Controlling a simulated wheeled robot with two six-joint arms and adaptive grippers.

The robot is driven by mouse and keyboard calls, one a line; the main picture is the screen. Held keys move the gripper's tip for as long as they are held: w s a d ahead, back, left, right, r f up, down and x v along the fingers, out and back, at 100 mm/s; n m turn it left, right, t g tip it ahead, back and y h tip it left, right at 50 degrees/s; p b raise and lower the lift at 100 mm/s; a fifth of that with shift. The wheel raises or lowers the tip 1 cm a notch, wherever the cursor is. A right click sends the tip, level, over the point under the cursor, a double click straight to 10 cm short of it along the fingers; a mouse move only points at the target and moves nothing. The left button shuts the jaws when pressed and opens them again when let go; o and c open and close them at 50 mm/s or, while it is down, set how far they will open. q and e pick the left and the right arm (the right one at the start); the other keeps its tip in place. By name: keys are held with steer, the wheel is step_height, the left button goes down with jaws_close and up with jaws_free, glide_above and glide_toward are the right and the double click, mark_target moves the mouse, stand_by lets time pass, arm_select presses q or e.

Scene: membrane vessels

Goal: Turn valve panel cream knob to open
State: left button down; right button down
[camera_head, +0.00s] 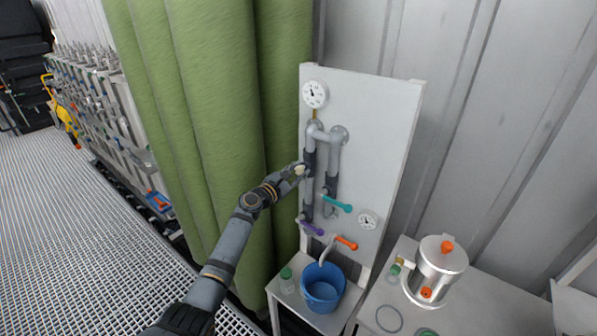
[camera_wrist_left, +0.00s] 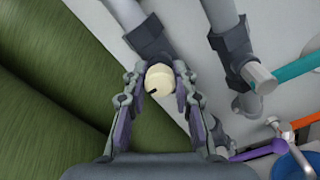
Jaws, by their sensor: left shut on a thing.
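The white valve panel (camera_head: 378,130) stands upright against the wall, with grey pipes on its face. The cream knob (camera_wrist_left: 160,80) sits on a dark valve body on a grey pipe, and a dark mark shows on its face at the lower left. It also shows in the head view (camera_head: 299,170), partly covered by my fingers. My left gripper (camera_wrist_left: 160,88) has a finger on each side of the knob and is shut on it. My right gripper is in neither view.
A teal handle (camera_head: 337,203), a purple handle (camera_head: 312,228) and an orange handle (camera_head: 346,243) sit close by on the panel. A blue bucket (camera_head: 322,288) stands below. Green columns (camera_head: 215,120) rise left of the panel. A metal vessel (camera_head: 437,270) stands at right.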

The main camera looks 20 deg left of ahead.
arm_select(q)
steer(key=c, duration=1.1)
jaws_free()
steer(key=shift+o, duration=0.2)
steer(key=shift+s, duration=0.1)
steer(key=shift+s+a+f, duration=0.1)
steer(key=shift+s+a, duration=0.1)
steer(key=shift+s, duration=0.15)
steer(key=v, duration=1.1)
